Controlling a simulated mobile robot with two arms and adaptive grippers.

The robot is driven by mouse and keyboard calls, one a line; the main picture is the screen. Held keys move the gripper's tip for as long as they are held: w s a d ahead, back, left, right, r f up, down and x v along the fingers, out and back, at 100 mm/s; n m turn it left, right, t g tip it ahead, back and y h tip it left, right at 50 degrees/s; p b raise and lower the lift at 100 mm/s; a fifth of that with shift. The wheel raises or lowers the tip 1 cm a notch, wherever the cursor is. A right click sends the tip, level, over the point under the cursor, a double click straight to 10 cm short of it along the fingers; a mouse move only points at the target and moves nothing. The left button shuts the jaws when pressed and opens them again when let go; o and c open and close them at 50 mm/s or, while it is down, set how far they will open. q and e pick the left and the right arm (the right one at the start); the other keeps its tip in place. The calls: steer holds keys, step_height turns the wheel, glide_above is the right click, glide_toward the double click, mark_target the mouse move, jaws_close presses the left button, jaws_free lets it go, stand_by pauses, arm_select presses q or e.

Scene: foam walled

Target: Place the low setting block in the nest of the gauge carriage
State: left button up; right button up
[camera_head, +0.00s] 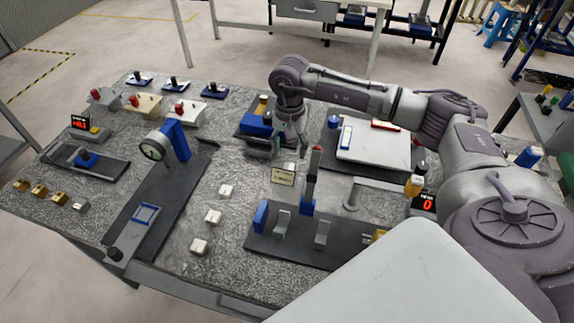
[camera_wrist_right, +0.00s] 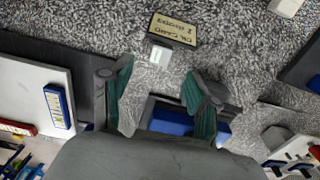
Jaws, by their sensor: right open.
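A small pale block (camera_wrist_right: 160,52) lies on the granite table beside a small lettered card (camera_wrist_right: 173,28), just beyond my right fingertips. Three more pale blocks, one of them (camera_head: 226,190), stand in a row left of it in the head view. I cannot tell by height which block is the low one. A blue square frame (camera_head: 146,215), seemingly the carriage nest, sits on a dark rail and looks empty. A blue stand (camera_head: 174,141) with a dial gauge (camera_head: 154,147) rises behind it. My right gripper (camera_wrist_right: 158,92) is open and empty; it also shows in the head view (camera_head: 287,148). My left gripper is out of view.
A blue-and-dark tray (camera_head: 253,124) is close to my right gripper. A dark fixture (camera_head: 292,245) with upright posts stands in front. A white plate (camera_head: 372,150) lies at right.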

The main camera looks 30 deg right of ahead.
mark_target(289, 166)
steer(key=shift+s+f, duration=0.15)
steer(key=shift+f, duration=0.35)
steer(key=shift+s+d+f, duration=0.1)
steer(key=shift+f, duration=0.1)
steer(key=shift+f+p, duration=0.65)
steer(key=shift+f, duration=0.05)
steer(key=f, duration=0.1)
steer(key=f+p, duration=0.1)
steer(key=f, duration=0.1)
steer(key=shift+w+f, duration=0.25)
steer(key=shift+w, duration=0.1)
steer(key=shift+f, duration=0.2)
steer(key=shift+c, duration=0.8)
steer(key=c, duration=0.8)
jaws_close()
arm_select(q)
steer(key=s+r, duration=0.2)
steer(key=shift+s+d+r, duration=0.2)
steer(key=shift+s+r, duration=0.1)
